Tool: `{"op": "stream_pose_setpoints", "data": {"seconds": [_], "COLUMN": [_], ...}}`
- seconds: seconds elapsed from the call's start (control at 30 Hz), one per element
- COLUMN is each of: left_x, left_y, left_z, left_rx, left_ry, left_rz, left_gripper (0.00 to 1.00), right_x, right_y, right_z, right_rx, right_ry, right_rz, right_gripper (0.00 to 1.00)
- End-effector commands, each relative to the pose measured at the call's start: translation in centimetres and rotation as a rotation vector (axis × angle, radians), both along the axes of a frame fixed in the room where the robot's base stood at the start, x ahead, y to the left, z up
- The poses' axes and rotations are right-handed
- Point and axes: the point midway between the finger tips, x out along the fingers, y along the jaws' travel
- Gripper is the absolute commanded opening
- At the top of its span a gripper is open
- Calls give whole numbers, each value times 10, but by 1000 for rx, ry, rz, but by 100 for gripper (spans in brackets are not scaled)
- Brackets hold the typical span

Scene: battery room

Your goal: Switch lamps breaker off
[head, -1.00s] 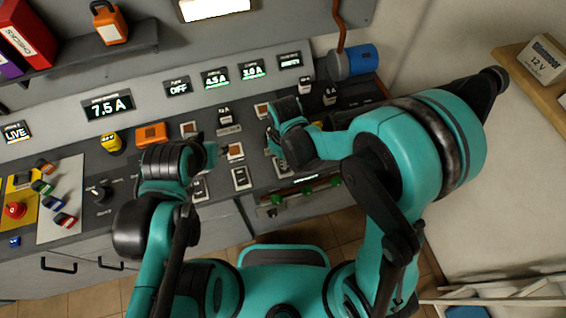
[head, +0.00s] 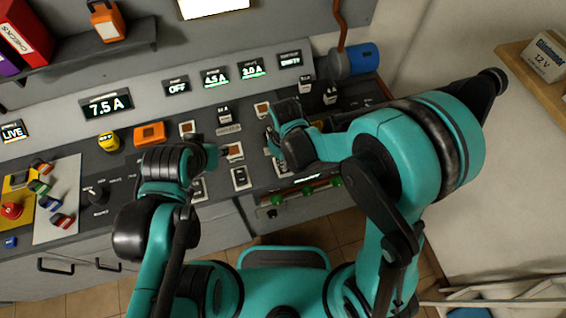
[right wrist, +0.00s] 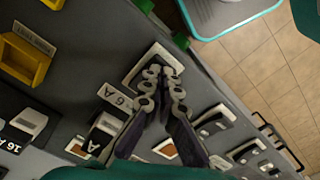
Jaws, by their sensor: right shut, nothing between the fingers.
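My right gripper (head: 277,146) is low over the right part of the grey breaker panel; its fingertips are hard to make out in the head view. In the right wrist view its fingers (right wrist: 164,82) are shut and empty, with the tips over a white-framed breaker (right wrist: 150,66), partly hiding it. No lamps label is readable. My left gripper (head: 211,157) is over the panel left of the right one; its fingers are not clear.
Other breakers (head: 240,177) stand close around both grippers. Displays (head: 107,105) line the panel's back, reading 7.5 A, OFF, 4.5 A and 3.0 A. An orange block (head: 149,134), a yellow block (head: 108,142), a dial (head: 95,194) and a blue cylinder (head: 362,59) are nearby.

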Motion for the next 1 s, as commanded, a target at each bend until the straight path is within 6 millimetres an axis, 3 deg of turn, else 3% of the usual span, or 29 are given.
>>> {"op": "stream_pose_setpoints", "data": {"seconds": [0.47, 1.0], "left_x": [0, 0], "left_y": [0, 0], "left_z": [-1, 32], "left_rx": [0, 0], "left_ry": [0, 0], "left_rz": [0, 0], "left_gripper": [40, 40], "right_x": [0, 0], "right_y": [0, 0], "right_z": [-1, 44], "right_rx": [1, 0], "right_ry": [-1, 0], "right_rz": [0, 0], "right_gripper": [0, 0]}}
